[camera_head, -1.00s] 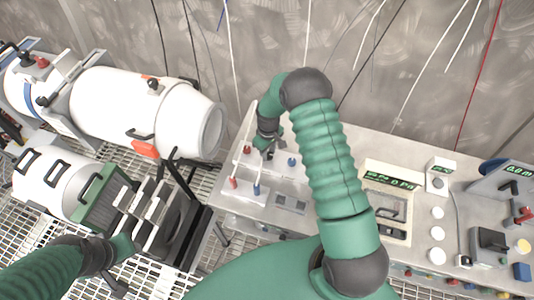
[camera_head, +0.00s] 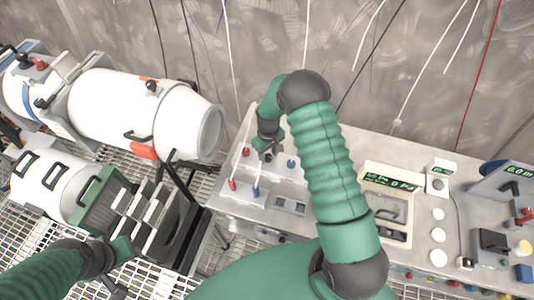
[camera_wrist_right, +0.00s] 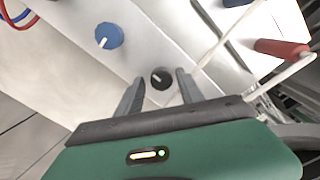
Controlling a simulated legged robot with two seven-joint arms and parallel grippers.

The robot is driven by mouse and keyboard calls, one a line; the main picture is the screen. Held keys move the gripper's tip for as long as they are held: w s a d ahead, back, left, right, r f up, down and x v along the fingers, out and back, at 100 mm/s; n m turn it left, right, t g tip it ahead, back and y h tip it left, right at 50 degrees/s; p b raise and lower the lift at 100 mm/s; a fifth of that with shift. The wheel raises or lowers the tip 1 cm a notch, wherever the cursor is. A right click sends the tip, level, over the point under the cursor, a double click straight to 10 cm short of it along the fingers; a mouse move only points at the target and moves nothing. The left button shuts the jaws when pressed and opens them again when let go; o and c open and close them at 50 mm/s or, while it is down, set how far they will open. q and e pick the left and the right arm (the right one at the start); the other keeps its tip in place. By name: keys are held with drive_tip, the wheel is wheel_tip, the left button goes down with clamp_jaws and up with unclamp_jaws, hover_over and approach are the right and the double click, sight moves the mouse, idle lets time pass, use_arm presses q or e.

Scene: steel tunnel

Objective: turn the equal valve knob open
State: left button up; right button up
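A small black knob (camera_wrist_right: 162,78) with a white mark stands on the pale panel in the right wrist view. It is the likely equal valve knob, but I see no readable label. My right gripper (camera_wrist_right: 160,76) is open, with a finger on either side of the knob and visible gaps between. In the head view my right gripper (camera_head: 268,148) is over the left part of the console (camera_head: 235,205) and hides the knob. A blue knob (camera_wrist_right: 109,36) sits to the left in the wrist view. My left gripper (camera_head: 118,288) is low at the left, its fingers unclear.
A red handle (camera_wrist_right: 282,48) and white tubes lie right of the knob in the wrist view. Red and blue fittings stand on the console's left. A green-lit display (camera_head: 388,181) is right of my arm. White tanks (camera_head: 115,100) stand left, with wires hanging behind.

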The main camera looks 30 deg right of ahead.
sight(269, 156)
drive_tip(key=shift+o, duration=0.3)
drive_tip(key=shift+w+r, duration=0.1)
drive_tip(key=shift+r, duration=0.2)
wheel_tip(269, 156, up, 16)
drive_tip(key=b, duration=0.2)
drive_tip(key=shift+r, duration=0.1)
